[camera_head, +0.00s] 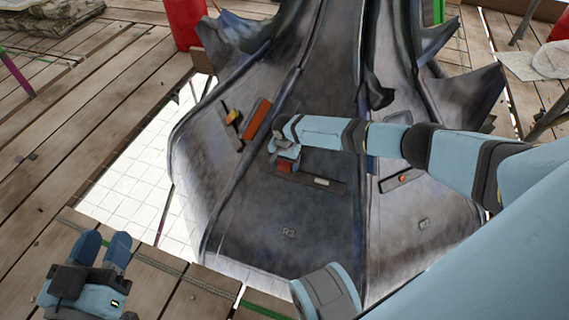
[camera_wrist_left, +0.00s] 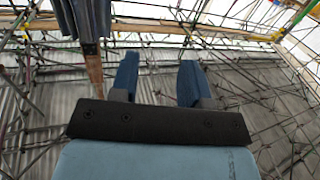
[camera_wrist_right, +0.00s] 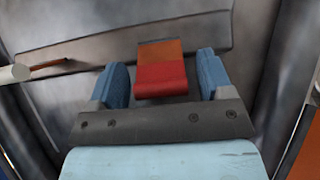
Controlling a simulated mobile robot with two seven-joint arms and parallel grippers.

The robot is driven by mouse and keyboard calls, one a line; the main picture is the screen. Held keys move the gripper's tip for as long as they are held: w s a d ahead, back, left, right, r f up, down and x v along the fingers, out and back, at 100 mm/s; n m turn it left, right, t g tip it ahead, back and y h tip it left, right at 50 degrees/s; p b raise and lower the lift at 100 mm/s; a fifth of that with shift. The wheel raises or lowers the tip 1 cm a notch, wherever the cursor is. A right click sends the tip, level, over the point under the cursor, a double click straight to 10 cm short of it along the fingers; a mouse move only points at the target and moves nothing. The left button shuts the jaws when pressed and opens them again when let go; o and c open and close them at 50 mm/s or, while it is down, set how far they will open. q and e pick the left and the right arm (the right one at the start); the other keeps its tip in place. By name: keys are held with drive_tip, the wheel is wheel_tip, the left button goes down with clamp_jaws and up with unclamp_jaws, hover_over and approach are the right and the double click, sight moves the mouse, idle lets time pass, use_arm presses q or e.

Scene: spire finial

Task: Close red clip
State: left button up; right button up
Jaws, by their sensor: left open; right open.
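The red clip (camera_wrist_right: 161,80) stands out from a grey mounting plate (camera_wrist_right: 190,38) on the spire panel. Its upper part is orange and its lower part red. In the right wrist view it lies between the two open blue fingers of my right gripper (camera_wrist_right: 165,78), with gaps on both sides. In the head view the clip (camera_head: 285,167) shows just below my right gripper (camera_head: 287,151), which partly covers it. My left gripper (camera_head: 104,248) is open and empty at the lower left, over the planks and away from the spire.
Left of the red clip, another plate holds an orange bar (camera_head: 257,119) and a yellow piece (camera_head: 232,116). A white piece (camera_head: 321,182) sits right of the clip on its plate. Raised dark ribs and pointed fins divide the spire's panels. Scaffolding (camera_wrist_left: 270,60) shows in the left wrist view.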

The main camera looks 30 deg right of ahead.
drive_tip(key=c, duration=0.9)
drive_tip(key=p, duration=0.1)
drive_tip(key=w+r+p, duration=0.1)
drive_tip(key=p, duration=0.1)
drive_tip(key=shift+w+d+r, duration=0.1)
drive_tip(key=shift+w+r, duration=0.1)
drive_tip(key=shift+r, duration=0.05)
drive_tip(key=shift+w+d+y+p, duration=0.15)
drive_tip(key=shift+y+p, duration=0.15)
drive_tip(key=shift+p, duration=0.25)
drive_tip(key=shift+f+g+p, duration=0.15)
drive_tip(key=shift+g+p, duration=0.15)
drive_tip(key=shift+p, duration=0.15)
drive_tip(key=shift+s+d+f+g+y+b, duration=0.1)
drive_tip(key=shift+s+f+g+y+b, duration=0.1)
drive_tip(key=shift+f+g+y+b, duration=0.9)
use_arm(q)
drive_tip(key=shift+s+d+f+n+g+b, duration=0.1)
drive_tip(key=shift+s+d+n+g+b, duration=0.2)
drive_tip(key=shift+s+n+g+b, duration=0.25)
use_arm(e)
drive_tip(key=shift+r, duration=0.25)
drive_tip(key=shift+s+y, duration=0.1)
drive_tip(key=shift+y, duration=0.2)
